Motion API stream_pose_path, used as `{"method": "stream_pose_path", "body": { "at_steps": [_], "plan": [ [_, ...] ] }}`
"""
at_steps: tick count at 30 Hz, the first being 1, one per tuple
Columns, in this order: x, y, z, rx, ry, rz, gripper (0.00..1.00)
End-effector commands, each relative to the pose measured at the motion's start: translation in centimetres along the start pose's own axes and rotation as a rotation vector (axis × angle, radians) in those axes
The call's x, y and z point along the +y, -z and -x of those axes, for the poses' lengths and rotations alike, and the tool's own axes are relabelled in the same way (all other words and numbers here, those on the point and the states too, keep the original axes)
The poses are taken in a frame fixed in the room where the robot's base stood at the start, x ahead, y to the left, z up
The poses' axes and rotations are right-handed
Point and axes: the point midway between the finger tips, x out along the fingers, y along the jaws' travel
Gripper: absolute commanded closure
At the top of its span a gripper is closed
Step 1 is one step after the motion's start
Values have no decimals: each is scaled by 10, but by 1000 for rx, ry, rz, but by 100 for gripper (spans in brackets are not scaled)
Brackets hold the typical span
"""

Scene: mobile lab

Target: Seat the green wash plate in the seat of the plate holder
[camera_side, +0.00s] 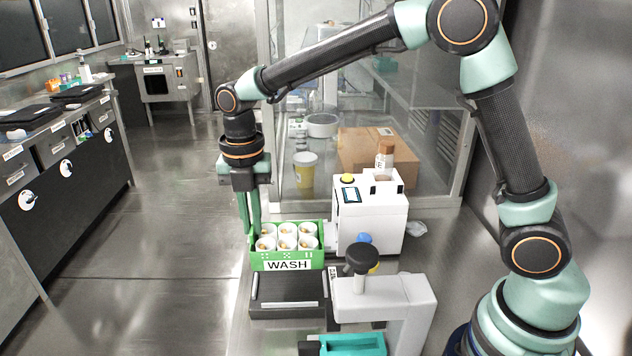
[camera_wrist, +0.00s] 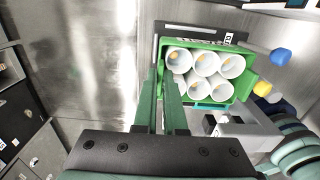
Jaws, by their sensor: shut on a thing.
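The green wash plate (camera_side: 287,255) is a green box with a WASH label, holding several white tubes; it also shows in the wrist view (camera_wrist: 243,92). My gripper (camera_side: 250,232) points down at the plate's left side in the side view, shut on its side wall. In the wrist view my gripper's fingers (camera_wrist: 168,82) lie along the plate's left edge. The plate holder (camera_side: 287,308) is a dark grey block below and in front of the plate; a dark edge of it (camera_wrist: 160,36) shows beyond the plate in the wrist view. The plate hides the holder's far part, and I cannot tell whether their surfaces touch.
A white instrument (camera_side: 370,215) stands close to the plate's right. A grey device with a black knob (camera_side: 362,259) stands right of the holder. A teal tray (camera_side: 352,346) is at the front. The metal surface on the left is clear.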

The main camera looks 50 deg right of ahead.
Motion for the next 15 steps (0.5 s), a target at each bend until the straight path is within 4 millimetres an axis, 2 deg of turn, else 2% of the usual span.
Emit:
{"method": "stream_pose_path", "body": {
  "at_steps": [1, 3, 11, 15],
  "plan": [
    [-1, 0, -12, 2, 4, 0, 100],
    [0, 0, -25, 1, 3, 0, 100],
    [0, 0, -47, 0, 1, 0, 100],
    [0, 0, -68, 1, 3, 0, 100]
  ]
}}
